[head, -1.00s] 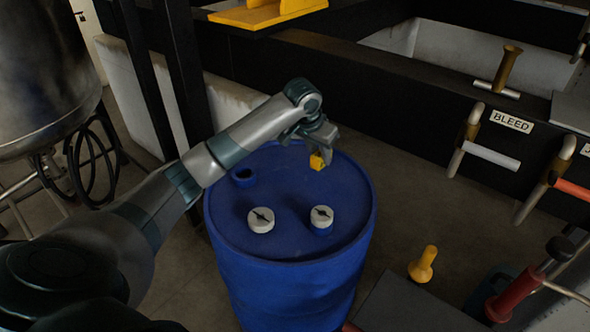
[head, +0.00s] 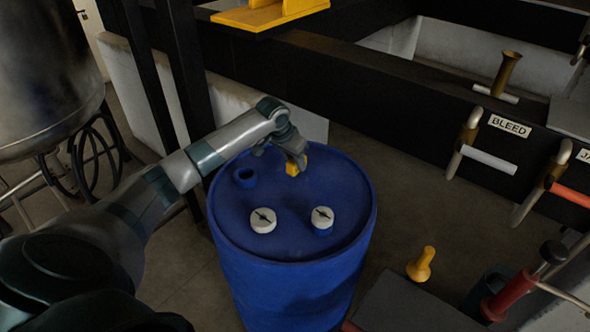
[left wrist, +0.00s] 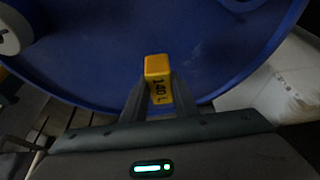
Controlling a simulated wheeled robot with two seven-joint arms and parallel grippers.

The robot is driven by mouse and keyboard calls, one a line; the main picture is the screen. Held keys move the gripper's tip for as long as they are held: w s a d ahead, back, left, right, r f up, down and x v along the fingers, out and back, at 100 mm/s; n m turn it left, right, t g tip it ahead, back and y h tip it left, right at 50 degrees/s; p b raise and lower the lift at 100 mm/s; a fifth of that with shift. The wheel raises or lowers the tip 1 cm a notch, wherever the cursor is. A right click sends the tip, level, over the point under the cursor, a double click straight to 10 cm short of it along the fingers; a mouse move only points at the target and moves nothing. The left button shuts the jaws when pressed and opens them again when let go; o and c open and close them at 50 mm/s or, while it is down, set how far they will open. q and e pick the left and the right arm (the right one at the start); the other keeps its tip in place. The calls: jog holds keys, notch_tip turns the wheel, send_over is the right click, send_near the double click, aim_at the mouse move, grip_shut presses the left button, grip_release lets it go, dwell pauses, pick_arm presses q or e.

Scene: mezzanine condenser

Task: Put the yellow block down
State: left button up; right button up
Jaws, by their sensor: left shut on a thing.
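The yellow block (head: 291,169) is at my left gripper's fingertips over the far part of the blue drum's top (head: 290,195). My left gripper (head: 298,161) is shut on it. In the left wrist view the yellow block (left wrist: 158,72) sits between the two fingers (left wrist: 158,98) and carries the marking "140 L". The blue drum top lies behind it there. I cannot tell whether the block touches the drum top. My right gripper is not in view.
Pipe handles and a "BLEED" sign (head: 509,126) are at the right.

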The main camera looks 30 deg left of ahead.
aim_at(295, 170)
pick_arm(q)
notch_tip(295, 170, down, 3)
jog(key=shift+r+p, duration=0.1)
jog(key=shift+p, duration=0.5)
jog(key=shift+f, duration=0.45)
jog(key=shift+f, duration=0.15)
jog(key=o, duration=1.1)
jog(key=shift+c, duration=0.2)
jog(key=b+v, duration=0.2)
jog(key=v, duration=1)
jog(key=shift+r, duration=0.25)
